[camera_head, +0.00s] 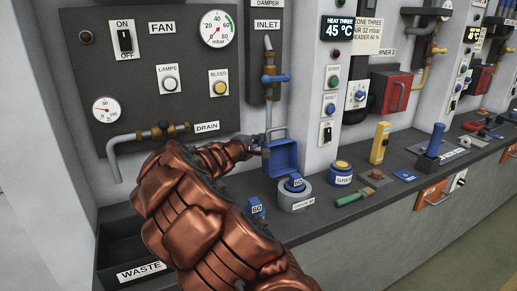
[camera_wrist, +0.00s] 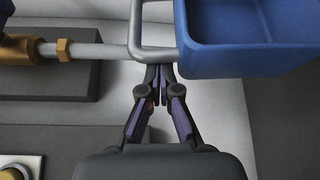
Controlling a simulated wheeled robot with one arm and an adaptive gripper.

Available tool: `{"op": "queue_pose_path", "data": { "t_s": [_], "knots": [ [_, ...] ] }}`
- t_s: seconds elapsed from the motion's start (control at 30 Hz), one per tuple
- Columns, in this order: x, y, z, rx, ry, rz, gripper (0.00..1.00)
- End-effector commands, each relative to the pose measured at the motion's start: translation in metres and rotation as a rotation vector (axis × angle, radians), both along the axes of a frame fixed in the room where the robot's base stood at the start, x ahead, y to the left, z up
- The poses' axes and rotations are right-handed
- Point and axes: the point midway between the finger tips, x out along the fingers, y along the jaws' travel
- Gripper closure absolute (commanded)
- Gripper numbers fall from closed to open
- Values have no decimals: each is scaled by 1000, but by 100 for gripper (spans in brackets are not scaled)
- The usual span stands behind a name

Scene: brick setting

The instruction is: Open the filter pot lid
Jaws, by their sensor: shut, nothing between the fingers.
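A hollow blue box-shaped piece (camera_head: 283,157) is at the wall below the inlet pipe. It fills the top right of the wrist view (camera_wrist: 240,58), with its hollow side showing. A grey loop handle (camera_wrist: 137,30) is beside its left edge. I cannot tell whether this piece is the filter pot's lid or its body. My gripper (camera_wrist: 159,72) is shut and empty, its tips close below the handle's lower bar; contact is unclear. In the head view my gripper (camera_head: 257,145) is just left of the blue piece and partly hidden by my arm.
The drain pipe (camera_head: 130,137) with brass fittings runs left of my gripper. A grey round pot with a blue top (camera_head: 295,194) and a blue-and-white jar (camera_head: 341,174) stand on the counter. A waste bin (camera_head: 120,243) is at the left front.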

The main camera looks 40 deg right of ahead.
Motion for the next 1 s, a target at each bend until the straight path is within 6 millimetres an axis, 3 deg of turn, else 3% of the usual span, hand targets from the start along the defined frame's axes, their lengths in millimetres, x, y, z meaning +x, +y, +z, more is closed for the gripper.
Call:
{"op": "queue_pose_path", "data": {
  "t_s": [0.4, 1.0],
  "knots": [
    [-11, 3, 3, -29, -81, -2, 100],
    [-9, 4, 6, -30, -87, 1, 100]
  ]
}}
